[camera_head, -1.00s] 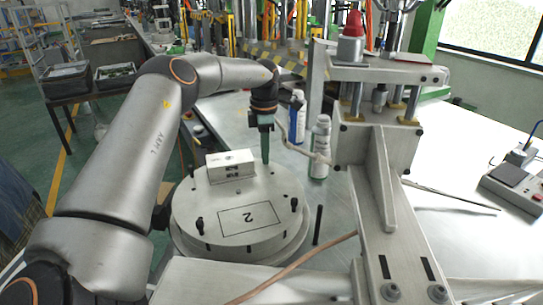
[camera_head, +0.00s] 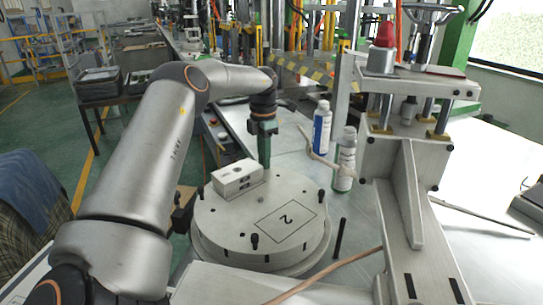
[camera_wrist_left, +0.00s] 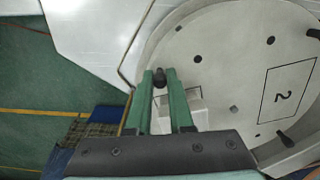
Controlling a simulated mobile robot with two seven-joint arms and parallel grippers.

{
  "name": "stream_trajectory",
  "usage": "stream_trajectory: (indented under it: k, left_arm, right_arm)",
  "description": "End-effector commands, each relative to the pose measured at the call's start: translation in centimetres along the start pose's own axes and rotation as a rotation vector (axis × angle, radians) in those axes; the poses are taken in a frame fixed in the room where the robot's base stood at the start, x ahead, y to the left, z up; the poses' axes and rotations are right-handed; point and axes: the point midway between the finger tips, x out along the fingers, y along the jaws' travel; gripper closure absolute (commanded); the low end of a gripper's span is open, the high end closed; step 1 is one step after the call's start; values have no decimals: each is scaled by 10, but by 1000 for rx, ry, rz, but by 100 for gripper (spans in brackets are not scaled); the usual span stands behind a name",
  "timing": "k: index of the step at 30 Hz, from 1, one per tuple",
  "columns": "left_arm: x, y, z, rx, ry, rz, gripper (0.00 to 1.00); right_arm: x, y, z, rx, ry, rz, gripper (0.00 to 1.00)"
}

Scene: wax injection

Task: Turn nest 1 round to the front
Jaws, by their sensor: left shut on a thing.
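The round pale turntable (camera_head: 225,222) carries a rectangle marked "2" (camera_head: 287,219), at its front right. A white block (camera_head: 237,178) with dark marks sits at its back left. No number 1 is readable. Black pegs stand on the rim, one at the front (camera_head: 254,240) and one at the right (camera_head: 321,195). My left gripper (camera_head: 264,162) points down at the turntable's back edge, just right of the block. In the left wrist view its green fingers (camera_wrist_left: 160,82) are shut on a black peg (camera_wrist_left: 160,76); the block (camera_wrist_left: 191,105) is partly hidden by a finger.
A grey press (camera_head: 412,150) stands close to the turntable's right. Two bottles, one blue and white (camera_head: 321,128) and one pale (camera_head: 345,160), stand behind to the right. A thin black post (camera_head: 339,238) rises by the turntable's right edge.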

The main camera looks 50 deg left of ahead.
Motion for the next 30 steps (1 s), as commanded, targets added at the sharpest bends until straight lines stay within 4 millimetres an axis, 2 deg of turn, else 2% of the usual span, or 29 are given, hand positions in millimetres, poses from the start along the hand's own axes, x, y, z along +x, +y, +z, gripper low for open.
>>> stream_trajectory:
  k: [13,30]
  left_arm:
    - [-1,15,-28,-224,-4,2,100]
    - [-1,23,-58,-448,-3,2,100]
  right_arm:
    - [2,-2,-1,-1,3,-4,50]
    - [3,-3,0,-3,3,-7,50]
